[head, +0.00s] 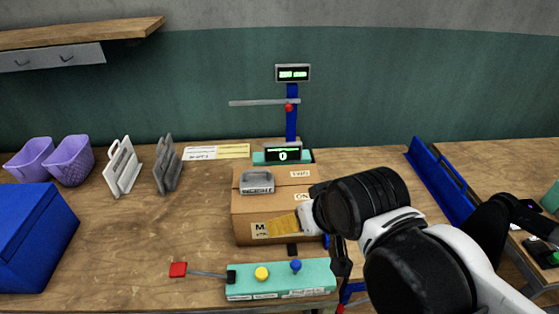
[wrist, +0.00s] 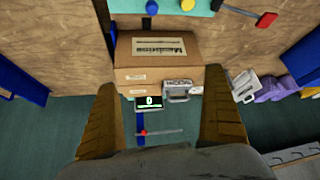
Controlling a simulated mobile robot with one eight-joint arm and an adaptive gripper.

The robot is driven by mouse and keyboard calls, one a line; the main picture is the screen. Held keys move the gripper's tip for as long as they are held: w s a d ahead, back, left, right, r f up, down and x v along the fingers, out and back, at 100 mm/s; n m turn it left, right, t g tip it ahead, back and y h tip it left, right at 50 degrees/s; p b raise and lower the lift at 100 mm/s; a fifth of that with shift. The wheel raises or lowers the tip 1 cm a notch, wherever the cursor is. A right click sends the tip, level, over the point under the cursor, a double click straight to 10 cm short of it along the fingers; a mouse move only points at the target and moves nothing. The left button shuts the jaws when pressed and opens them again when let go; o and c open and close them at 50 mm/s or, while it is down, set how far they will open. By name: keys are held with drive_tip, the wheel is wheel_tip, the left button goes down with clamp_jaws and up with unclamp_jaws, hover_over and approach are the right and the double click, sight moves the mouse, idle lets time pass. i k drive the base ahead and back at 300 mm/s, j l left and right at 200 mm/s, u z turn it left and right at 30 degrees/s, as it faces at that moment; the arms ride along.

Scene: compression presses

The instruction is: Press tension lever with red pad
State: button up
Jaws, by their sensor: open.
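The tension lever (head: 207,273) is a thin grey rod reaching left from a black pivot on the teal control panel (head: 280,289). Its red pad (head: 178,269) is at the left end, over the table's front. In the wrist view, which looks upside down, the pad (wrist: 266,20) is at the top right, beyond the fingertips. My gripper (head: 274,228) is open and empty, in front of the cardboard box and to the right of the pad, apart from it. Both yellow-brown fingers show wide apart in the wrist view (wrist: 160,80). One finger is mostly hidden in the head view.
The cardboard box (head: 275,200) carries a grey metal piece (head: 257,181). Behind it stands a blue post (head: 292,125) with a grey bar and displays. The panel has a yellow button (head: 262,274) and blue knob (head: 295,266). A blue bin (head: 35,238) stands left; wood between is clear.

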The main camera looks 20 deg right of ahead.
sight(177, 270)
drive_tip(key=j+u, duration=0.55)
drive_tip(key=u, duration=0.15)
